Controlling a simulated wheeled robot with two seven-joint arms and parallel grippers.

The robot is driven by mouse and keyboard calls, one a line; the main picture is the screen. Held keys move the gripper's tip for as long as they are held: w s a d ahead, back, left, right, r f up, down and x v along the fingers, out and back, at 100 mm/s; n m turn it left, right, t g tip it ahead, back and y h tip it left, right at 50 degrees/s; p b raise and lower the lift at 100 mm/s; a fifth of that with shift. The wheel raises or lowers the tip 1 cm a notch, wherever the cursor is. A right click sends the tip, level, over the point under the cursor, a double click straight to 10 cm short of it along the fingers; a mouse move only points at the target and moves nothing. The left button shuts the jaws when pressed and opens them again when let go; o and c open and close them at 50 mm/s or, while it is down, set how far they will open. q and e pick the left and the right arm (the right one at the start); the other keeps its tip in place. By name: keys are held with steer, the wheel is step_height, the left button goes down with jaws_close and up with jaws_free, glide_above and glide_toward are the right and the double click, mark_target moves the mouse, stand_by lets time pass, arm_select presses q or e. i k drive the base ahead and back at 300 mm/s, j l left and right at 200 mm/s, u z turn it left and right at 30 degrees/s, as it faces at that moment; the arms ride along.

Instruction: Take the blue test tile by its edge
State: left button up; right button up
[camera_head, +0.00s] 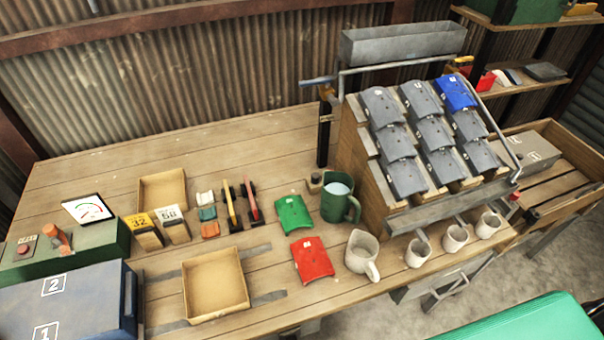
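A blue tile (455,92) lies at the top right of a sloped wooden rack (352,170). The rest of the rack is covered with overlapping grey tiles (404,178) in rows. The blue tile's upper edge is near the rack's top, and its right edge is beside a metal side rail. A green tile (294,214) and a red tile (312,259) lie flat on the workbench, left of the rack. Neither of my grippers shows in the head view.
A metal trough (402,43) stands above the rack, and a metal bar frames its top and right side. A green jug (338,198), a pale jug (361,252) and several cups (455,238) stand near its left and front. The workbench (230,145) is clear at the back.

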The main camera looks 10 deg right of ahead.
mark_target(454, 93)
steer(key=k+l+u, duration=0.1)
steer(key=l, duration=0.3)
steer(key=k+l+u, duration=0.1)
steer(key=l, duration=0.3)
steer(key=k+l+u, duration=0.15)
steer(key=l, duration=0.2)
steer(key=k+l+u, duration=0.1)
steer(key=l, duration=0.25)
steer(key=k+l+u, duration=0.1)
steer(key=l, duration=0.25)
steer(key=k+l+u, duration=0.1)
steer(key=k+l, duration=0.3)
steer(key=l, duration=0.2)
steer(key=k+l, duration=0.1)
steer(key=l, duration=0.2)
